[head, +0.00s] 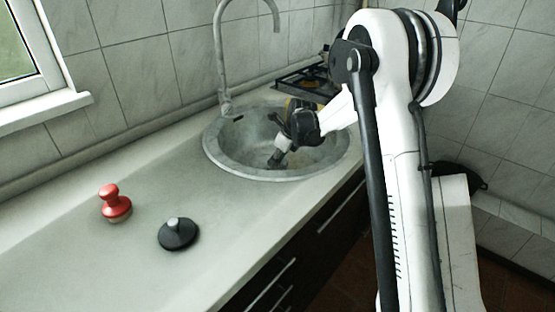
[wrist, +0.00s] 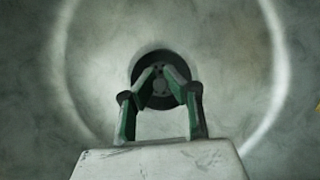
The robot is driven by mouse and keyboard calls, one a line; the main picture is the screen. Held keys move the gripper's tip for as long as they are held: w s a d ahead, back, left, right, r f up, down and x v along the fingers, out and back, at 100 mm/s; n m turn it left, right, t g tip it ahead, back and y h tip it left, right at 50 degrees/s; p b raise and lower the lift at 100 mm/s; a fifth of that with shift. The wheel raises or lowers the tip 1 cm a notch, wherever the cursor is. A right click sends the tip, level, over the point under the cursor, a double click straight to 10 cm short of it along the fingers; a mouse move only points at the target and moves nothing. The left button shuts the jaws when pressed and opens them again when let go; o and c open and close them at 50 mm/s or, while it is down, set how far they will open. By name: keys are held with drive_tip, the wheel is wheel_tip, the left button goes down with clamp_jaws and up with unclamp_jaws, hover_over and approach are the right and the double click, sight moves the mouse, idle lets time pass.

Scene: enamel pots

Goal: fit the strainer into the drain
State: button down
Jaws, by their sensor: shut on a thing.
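The sink (head: 225,150) is a round grey metal basin set in the counter. My gripper (head: 276,160) reaches down into it, near the bottom. In the wrist view my gripper (wrist: 160,71) has its fingertips close together, shut on the strainer (wrist: 158,90), a small dark round disc with holes. The strainer is over or at the drain (wrist: 148,54), whose dark edge shows beyond it. I cannot tell whether the strainer is seated or held just above. In the head view the strainer and drain cannot be made out.
A red knobbed tool (head: 114,203) and a black round lid with a grey knob (head: 178,234) stand on the counter (head: 90,270) left of the sink. A tall faucet (head: 221,60) rises behind the basin.

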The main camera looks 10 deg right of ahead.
sight(278, 166)
drive_tip(key=shift+f, duration=0.1)
idle(0.3)
drive_tip(key=shift+f+b, duration=0.3)
drive_tip(key=shift+b, duration=0.05)
drive_tip(key=shift+f+b, duration=0.65)
drive_tip(key=shift+f, duration=0.2)
idle(0.6)
drive_tip(key=shift+f, duration=0.35)
drive_tip(key=shift+f+b, duration=1)
drive_tip(key=shift+f, duration=0.05)
idle(0.3)
drive_tip(key=c, duration=1.7)
unclamp_jaws()
drive_tip(key=shift+c, duration=0.2)
drive_tip(key=shift+r, duration=0.1)
drive_tip(key=shift+r+p, duration=1.45)
drive_tip(key=shift+r, duration=1.5)
